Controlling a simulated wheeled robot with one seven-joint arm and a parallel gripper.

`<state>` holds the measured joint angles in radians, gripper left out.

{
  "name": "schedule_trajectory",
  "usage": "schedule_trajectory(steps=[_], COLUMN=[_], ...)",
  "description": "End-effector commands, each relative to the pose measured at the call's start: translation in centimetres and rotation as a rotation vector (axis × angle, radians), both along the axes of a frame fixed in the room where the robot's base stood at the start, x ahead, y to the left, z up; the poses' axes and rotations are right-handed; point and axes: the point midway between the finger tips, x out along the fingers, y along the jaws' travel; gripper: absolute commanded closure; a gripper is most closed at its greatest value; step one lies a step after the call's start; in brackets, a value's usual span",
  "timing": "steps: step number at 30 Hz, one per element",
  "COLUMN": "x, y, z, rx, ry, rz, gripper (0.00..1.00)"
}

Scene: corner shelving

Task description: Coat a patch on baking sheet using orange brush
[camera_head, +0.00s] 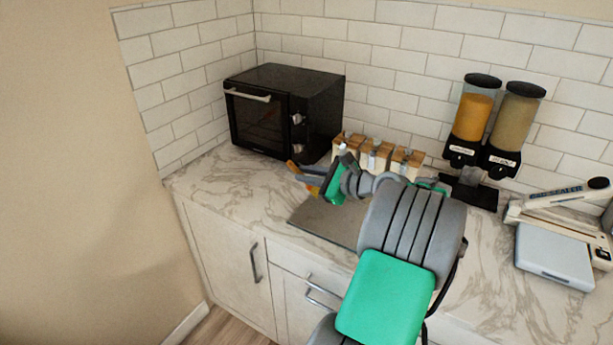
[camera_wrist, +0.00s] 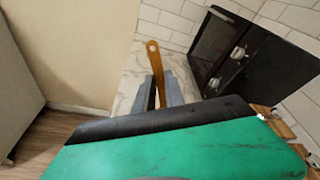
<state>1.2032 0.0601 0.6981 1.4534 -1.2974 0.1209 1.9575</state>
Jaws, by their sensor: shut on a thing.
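The orange brush (camera_wrist: 155,57) is between my gripper's fingers (camera_wrist: 160,92) in the wrist view, with its holed handle end pointing up and away. In the head view the orange brush (camera_head: 294,166) shows as a small orange piece at the end of my gripper (camera_head: 308,178), above the counter. My gripper is shut on it. The brush's bristle end is hidden. The baking sheet (camera_head: 318,224) is a flat grey-brown sheet on the marble counter, below and in front of my gripper. My arm covers its right part. I cannot tell whether the brush touches anything.
A black toaster oven (camera_head: 285,110) stands in the back left corner. Several small wooden-topped containers (camera_head: 378,157) stand by the tiled wall. Two dispensers (camera_head: 490,125) and a white sealer device (camera_head: 560,235) are to the right. The counter's left part (camera_head: 215,185) is clear.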

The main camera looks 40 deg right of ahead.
Motion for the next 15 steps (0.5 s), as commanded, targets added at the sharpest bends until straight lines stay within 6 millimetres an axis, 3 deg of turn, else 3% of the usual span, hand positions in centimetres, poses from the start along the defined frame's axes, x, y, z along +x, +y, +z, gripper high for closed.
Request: schedule_trajectory(steps=[2,12,15], x=[0.0,0.1,0.7], y=[0.0,0.1,1.3], z=[-1.1,-0.9,-0.9], rx=[-0.002,-0.002,0.0], ry=[-0.001,-0.001,0.0], rz=[0.001,0.001,0.007], gripper=[1.0,1.0,1.0])
